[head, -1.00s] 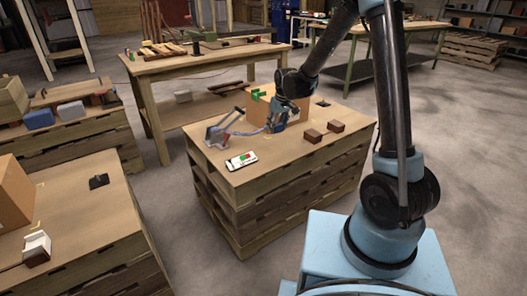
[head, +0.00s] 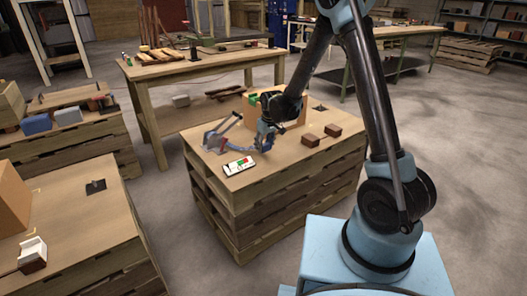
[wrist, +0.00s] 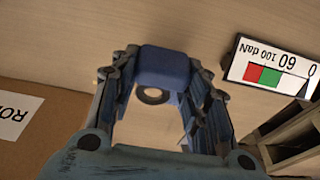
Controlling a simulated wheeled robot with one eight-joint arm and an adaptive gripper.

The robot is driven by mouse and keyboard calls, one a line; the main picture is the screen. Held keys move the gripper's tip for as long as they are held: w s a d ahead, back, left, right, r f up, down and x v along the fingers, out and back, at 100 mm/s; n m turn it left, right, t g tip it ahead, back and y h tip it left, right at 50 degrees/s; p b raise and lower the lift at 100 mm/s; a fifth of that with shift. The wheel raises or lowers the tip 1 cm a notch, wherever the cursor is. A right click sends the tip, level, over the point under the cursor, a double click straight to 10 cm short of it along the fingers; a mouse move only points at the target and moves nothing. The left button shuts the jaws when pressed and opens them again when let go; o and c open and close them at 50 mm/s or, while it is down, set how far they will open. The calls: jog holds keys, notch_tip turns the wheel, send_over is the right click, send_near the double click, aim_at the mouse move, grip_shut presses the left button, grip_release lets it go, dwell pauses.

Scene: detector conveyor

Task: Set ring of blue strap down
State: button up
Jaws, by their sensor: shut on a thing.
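My gripper (head: 266,146) is low over the wooden pallet stack, and its fingers (wrist: 155,80) show in the wrist view. They are closed on the blue strap (wrist: 167,68), whose wide blue end spans between them. A dark ring (wrist: 152,96) hangs just below it, between the fingers. In the head view the strap's blue length (head: 246,148) runs left toward a grey lever device (head: 216,138). Whether the ring touches the wood is unclear.
A white gauge with red and green patches (head: 239,165) lies in front of the strap; it also shows in the wrist view (wrist: 275,68). A cardboard box (head: 290,112) stands behind my gripper. The pallet top's front right is clear.

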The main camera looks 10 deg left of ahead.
jog(key=shift+d+x, duration=0.1)
jog(key=shift+x, duration=0.6)
jog(key=shift+d+x, duration=0.15)
jog(key=shift+x, duration=0.5)
jog(key=shift+s+f, duration=0.15)
jog(key=shift+s, duration=0.05)
jog(key=o, duration=1.2)
jog(key=shift+c, duration=0.2)
jog(key=v, duration=1.2)
jog(key=s+d+r+m, duration=0.1)
jog(key=d+r, duration=0.3)
jog(key=d, duration=0.3)
jog(key=s+d+r+m, duration=0.1)
jog(key=s+d+r, duration=0.1)
jog(key=d+r, duration=0.35)
jog(key=s+d+r+m+h, duration=0.1)
jog(key=s+d, duration=0.2)
jog(key=d, duration=0.4)
jog(key=s+d+r+m, duration=0.1)
jog(key=s+d+m, duration=0.15)
jog(key=d, duration=0.45)
jog(key=s+d+f+m, duration=0.2)
jog(key=s+d, duration=0.5)
jog(key=s, duration=0.3)
jog(key=s+d+f+m+h, duration=0.1)
jog(key=s+d+f+m, duration=0.1)
jog(key=s+d, duration=0.6)
jog(key=shift+s+f+t, duration=0.3)
jog(key=shift+s+f, duration=0.55)
